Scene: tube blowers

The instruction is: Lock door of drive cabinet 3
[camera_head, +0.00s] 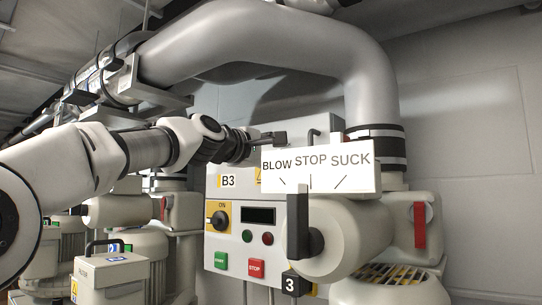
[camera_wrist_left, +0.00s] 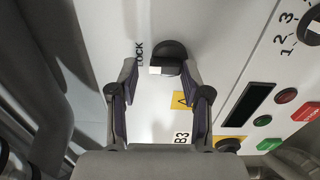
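The drive cabinet (camera_head: 240,190), marked B3, stands on the wall side with its door face toward me. A black round door lock knob (camera_wrist_left: 172,52) with a white-ended grip shows in the left wrist view, beside the printed word LOCK (camera_wrist_left: 140,55). My left gripper (camera_wrist_left: 160,68) is open, with its fingertips apart on either side of the knob's grip. I cannot tell whether they touch it. In the head view my left gripper (camera_head: 272,138) is at the cabinet's upper part, and the knob is hidden there. My right gripper is not in view.
The BLOW STOP SUCK sign (camera_head: 318,168) and a black lever (camera_head: 298,225) stand close right of the gripper. A large grey pipe (camera_head: 250,35) arches above. An ON switch (camera_head: 218,218), green button (camera_head: 221,260) and red STOP button (camera_head: 256,267) are below.

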